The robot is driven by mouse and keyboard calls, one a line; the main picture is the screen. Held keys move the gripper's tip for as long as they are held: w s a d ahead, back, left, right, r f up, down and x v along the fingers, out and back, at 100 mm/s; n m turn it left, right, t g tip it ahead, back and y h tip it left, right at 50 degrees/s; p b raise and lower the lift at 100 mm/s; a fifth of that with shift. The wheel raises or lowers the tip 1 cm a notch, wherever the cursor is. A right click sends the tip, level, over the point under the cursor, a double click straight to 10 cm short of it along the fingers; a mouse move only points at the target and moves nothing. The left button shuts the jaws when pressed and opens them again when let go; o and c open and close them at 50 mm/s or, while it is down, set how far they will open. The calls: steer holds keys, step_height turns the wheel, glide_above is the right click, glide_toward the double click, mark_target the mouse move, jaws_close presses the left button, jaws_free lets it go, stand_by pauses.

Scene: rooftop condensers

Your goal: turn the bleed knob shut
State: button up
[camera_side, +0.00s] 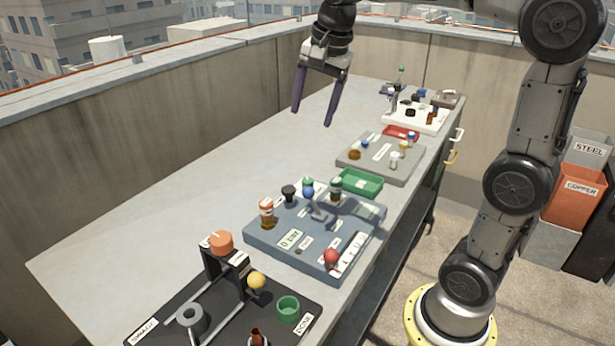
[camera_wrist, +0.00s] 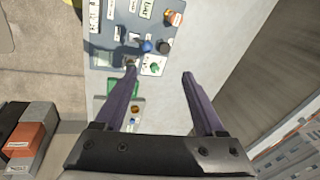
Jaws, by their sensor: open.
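My gripper (camera_side: 312,116) hangs open and empty, high above the far part of the bench. In the wrist view its two purple fingers (camera_wrist: 159,73) are apart with nothing between them. No label that I can read says bleed, so I cannot tell which knob it is. The blue-grey board (camera_side: 265,238) carries a red knob (camera_side: 331,257) at its near right corner, a blue ball-topped part (camera_side: 308,192) and a black knob (camera_side: 289,192). An orange knob (camera_side: 221,242) tops a black bracket on the nearest board. The blue ball (camera_wrist: 147,46) also shows in the wrist view.
An orange-and-white bottle (camera_side: 267,212) stands on the blue-grey board. A green tray (camera_side: 359,182) and a grey board (camera_side: 350,163) lie beyond it. A white board (camera_side: 400,121) with small items is at the far end. The bench's left side (camera_side: 190,185) is bare.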

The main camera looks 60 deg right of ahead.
steer(key=w+d+f+m+g, duration=0.25)
steer(key=w+d+f, duration=0.25)
steer(key=w+d, duration=0.25)
steer(key=m, duration=0.2)
glide_toward(307, 180)
steer(key=shift+g+y, duration=0.3)
steer(key=shift+g, duration=0.05)
steer(key=f, duration=0.8)
steer(key=shift+w+d+f, duration=0.2)
steer(key=shift+d+f, duration=0.05)
steer(key=shift+f, duration=0.1)
jaws_close()
